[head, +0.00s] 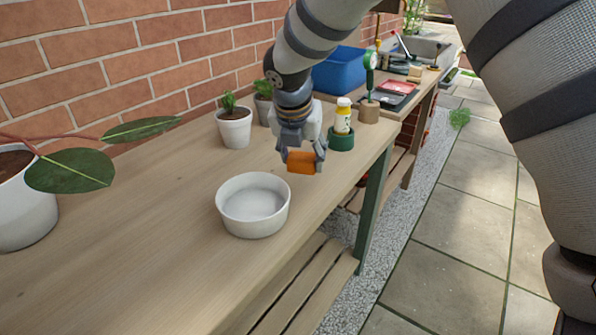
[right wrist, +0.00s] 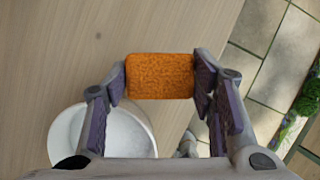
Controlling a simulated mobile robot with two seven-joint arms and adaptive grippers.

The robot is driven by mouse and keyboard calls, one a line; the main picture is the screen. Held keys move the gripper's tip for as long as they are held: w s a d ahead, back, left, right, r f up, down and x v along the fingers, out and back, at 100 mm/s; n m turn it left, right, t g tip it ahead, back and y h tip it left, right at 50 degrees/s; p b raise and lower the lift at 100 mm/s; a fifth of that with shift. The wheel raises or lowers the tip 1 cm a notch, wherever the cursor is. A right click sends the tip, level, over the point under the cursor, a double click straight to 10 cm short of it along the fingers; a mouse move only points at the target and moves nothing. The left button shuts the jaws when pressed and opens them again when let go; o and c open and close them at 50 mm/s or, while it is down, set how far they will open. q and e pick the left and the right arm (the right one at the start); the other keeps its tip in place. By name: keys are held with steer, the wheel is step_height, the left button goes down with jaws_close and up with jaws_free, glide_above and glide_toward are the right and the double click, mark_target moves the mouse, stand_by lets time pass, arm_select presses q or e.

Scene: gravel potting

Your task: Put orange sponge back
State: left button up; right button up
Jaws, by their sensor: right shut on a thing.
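An orange sponge (head: 302,163) is held between the fingers of my right gripper (head: 301,152), above the wooden table near its right edge. In the right wrist view the sponge (right wrist: 160,76) fills the gap between both fingers of the right gripper (right wrist: 160,82). The table surface shows below it, and the sponge appears raised off the wood. My left gripper is not in view.
A white bowl (head: 253,222) stands on the table (head: 130,240) in front of the gripper. Potted plants stand behind and at far left. A blue bin (head: 338,73) stands farther back.

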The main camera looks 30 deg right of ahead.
mark_target(301, 185)
steer(key=shift+w+d+f, duration=0.35)
steer(key=shift+w+f, duration=0.3)
steer(key=shift+f, duration=0.2)
steer(key=f, duration=0.3)
steer(key=shift+w+d+f+b, duration=0.1)
steer(key=shift+w+f+b, duration=0.1)
steer(key=shift+f+b, duration=0.1)
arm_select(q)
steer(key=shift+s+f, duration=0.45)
arm_select(e)
steer(key=shift+r, duration=0.15)
steer(key=o, duration=1.6)
steer(key=shift+c, duration=0.2)
